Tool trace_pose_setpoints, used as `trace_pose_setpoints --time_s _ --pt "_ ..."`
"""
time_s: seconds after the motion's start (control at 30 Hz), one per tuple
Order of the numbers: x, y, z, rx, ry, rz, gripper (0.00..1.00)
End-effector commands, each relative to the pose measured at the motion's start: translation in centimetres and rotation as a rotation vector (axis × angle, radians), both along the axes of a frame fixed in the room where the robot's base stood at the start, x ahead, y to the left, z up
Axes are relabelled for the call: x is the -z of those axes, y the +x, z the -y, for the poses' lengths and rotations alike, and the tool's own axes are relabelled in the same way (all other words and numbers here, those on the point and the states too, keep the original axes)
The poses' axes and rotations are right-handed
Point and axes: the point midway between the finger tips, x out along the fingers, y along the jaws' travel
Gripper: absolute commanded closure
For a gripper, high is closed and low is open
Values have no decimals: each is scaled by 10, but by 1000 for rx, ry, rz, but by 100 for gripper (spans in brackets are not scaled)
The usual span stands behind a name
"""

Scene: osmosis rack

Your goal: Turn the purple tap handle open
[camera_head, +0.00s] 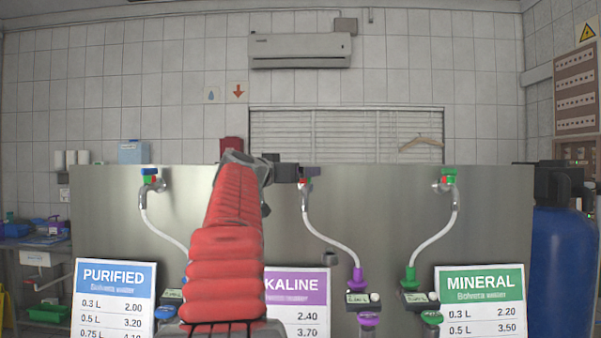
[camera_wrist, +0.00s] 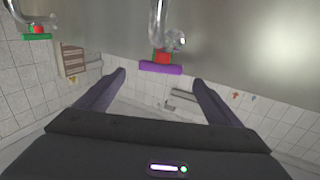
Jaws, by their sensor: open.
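The purple tap handle (camera_wrist: 160,68) is a flat bar with a red part above it on a chrome tap (camera_wrist: 158,30), seen upside down in the wrist view. It lies crosswise between my gripper's two fingers (camera_wrist: 158,77), near the tips, with a gap on each side. I cannot tell whether the tips reach past it. In the head view, my gripper (camera_head: 287,172) is at the middle tap, and the purple handle (camera_head: 313,172) shows only partly beside it. The gripper is open and holds nothing.
A green-handled tap (camera_head: 449,175) is to the right and a blue-handled tap (camera_head: 148,173) to the left on the same steel panel (camera_head: 390,200). A white hose (camera_head: 325,238) hangs from the middle tap. Price signs (camera_head: 484,290) stand below. A blue tank (camera_head: 563,265) is at far right.

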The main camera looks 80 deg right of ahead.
Motion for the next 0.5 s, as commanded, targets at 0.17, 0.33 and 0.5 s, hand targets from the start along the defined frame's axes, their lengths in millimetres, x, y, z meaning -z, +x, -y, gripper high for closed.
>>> trace_pose_setpoints --time_s 0.17,0.33,0.5 --pt "1 -3 20 0 0 1 12" --pt "0 -6 36 1 0 1 12" --pt "0 -8 47 0 0 1 12"
